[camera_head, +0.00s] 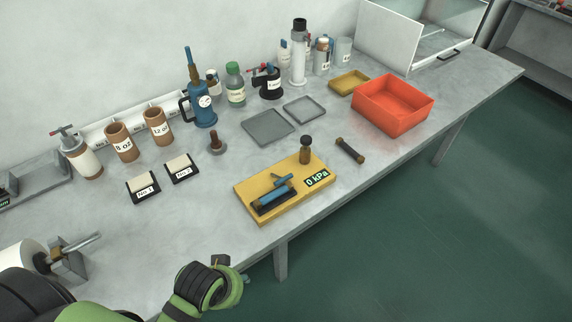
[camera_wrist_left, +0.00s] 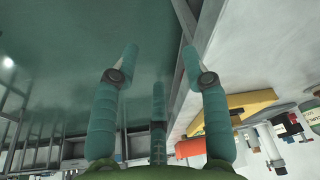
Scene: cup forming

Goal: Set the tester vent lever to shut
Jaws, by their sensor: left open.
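The tester is a yellow board (camera_head: 243,190) on the bench, with a display reading 0 kPa (camera_head: 317,179). It carries a dark-framed blue cylinder (camera_head: 275,196), a small blue lever (camera_head: 282,179) behind it, and a dark knob on a brown post (camera_head: 305,150). I cannot tell the vent setting from the lever. The yellow board also shows at the right in the left wrist view (camera_wrist_left: 250,101). My left gripper (camera_head: 240,284) is low at the bench's front edge, nearer than the tester and apart from it. Its fingers (camera_wrist_left: 160,62) are spread and empty. My right gripper is out of view.
A dark rod with brass ends (camera_head: 349,150) lies right of the tester, and an orange crate (camera_head: 392,108) stands beyond it. Black stands (camera_head: 143,190), brown cups (camera_head: 122,143) and a blue pump (camera_head: 201,105) stand at back left. Bench front of the tester is clear.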

